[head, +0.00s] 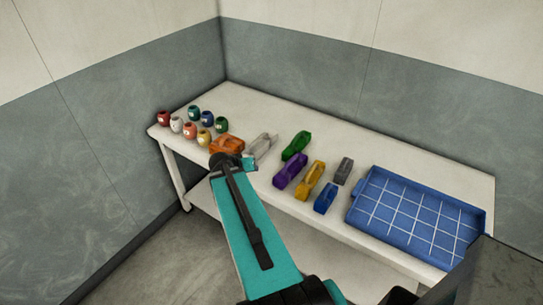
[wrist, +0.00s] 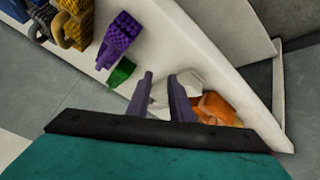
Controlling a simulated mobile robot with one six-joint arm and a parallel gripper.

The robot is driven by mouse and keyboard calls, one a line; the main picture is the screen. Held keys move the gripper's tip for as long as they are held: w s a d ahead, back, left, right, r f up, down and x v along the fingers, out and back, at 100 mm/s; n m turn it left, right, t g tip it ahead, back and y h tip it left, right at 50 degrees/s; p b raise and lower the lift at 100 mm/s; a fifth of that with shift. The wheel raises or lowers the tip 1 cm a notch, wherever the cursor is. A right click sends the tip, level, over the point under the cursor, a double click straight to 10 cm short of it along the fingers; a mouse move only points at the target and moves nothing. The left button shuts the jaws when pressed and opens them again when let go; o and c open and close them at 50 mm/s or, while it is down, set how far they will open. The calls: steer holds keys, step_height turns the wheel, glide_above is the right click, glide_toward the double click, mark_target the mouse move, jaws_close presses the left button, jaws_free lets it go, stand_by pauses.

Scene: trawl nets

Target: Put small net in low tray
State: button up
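Several net-like bundles lie on the white table: orange (head: 227,144), white (head: 262,146), green (head: 296,145), purple (head: 290,170), yellow (head: 309,181), grey (head: 343,170) and blue (head: 325,198). The grey and blue ones look smallest; no label tells which is the small net. The low blue tray (head: 398,213), with a white grid floor, lies empty at the table's right. My gripper (head: 250,164) is beside the white bundle's near end. In the wrist view my gripper (wrist: 160,88) has its fingers apart, with the white bundle (wrist: 186,92) beyond them and the orange bundle (wrist: 214,107) to the right.
Several small coloured jars (head: 192,128) stand at the table's left end. Grey and white walls (head: 300,65) close off the back and left. A lower shelf (head: 205,200) shows under the table (head: 400,150). Bare tabletop lies behind the bundles.

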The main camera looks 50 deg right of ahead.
steer(key=w+a+f+n+y+b, duration=0.1)
steer(key=a+f+n+y, duration=0.3)
steer(key=a, duration=0.8)
steer(key=w+a+f+n+g+y, duration=0.1)
steer(key=a+f, duration=0.4)
steer(key=a, duration=0.6)
steer(key=w+a+f+n+y+b, duration=0.1)
steer(key=a+f+n+y, duration=0.3)
steer(key=a, duration=0.8)
steer(key=s+a+f+n+g+b, duration=0.1)
steer(key=s+a+f+g+b, duration=0.2)
steer(key=s+a+f, duration=0.65)
steer(key=s+f+g+b, duration=0.3)
steer(key=s+f+b, duration=0.3)
steer(key=s+f, duration=0.9)
step_height(320, 180, down, 2)
steer(key=shift+s+d+f+n+h, duration=0.1)
steer(key=shift+s+d+n+h, duration=0.1)
steer(key=shift+n+h, duration=0.1)
